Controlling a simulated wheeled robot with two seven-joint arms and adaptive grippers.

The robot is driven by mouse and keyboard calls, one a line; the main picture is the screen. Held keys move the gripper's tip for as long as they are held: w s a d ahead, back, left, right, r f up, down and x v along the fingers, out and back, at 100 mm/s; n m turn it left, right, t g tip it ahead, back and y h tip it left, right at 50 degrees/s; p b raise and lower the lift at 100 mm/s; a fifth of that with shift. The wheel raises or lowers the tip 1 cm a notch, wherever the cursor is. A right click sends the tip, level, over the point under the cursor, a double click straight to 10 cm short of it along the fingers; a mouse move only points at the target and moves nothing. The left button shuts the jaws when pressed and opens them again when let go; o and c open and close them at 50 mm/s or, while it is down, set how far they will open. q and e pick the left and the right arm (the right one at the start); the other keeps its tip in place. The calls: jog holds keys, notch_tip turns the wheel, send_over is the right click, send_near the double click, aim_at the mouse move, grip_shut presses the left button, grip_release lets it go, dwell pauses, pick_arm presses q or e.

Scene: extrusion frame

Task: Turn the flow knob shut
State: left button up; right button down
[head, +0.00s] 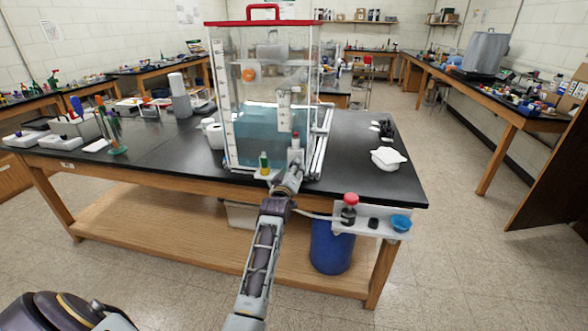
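A red knob (351,199) sits on a dark fitting on a small white shelf (370,222) at the bench's front right corner. It looks like the flow knob; its turn position is too small to read. A pale hose (317,216) runs left from this fitting and passes behind my arm. My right gripper is out of view.
The clear tank (262,110) with a red lid holds bluish water. A small yellow-green bottle (264,163) stands left of my gripper. A blue bin (332,247) stands beneath. The bench top (345,155) right of the tank is mostly clear.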

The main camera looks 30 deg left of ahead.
pick_arm(q)
jog(key=shift+w, duration=0.15)
jog(key=shift+r, duration=0.1)
jog(key=shift+c, duration=0.9)
jog(key=c, duration=0.8)
jog(key=shift+c, duration=0.2)
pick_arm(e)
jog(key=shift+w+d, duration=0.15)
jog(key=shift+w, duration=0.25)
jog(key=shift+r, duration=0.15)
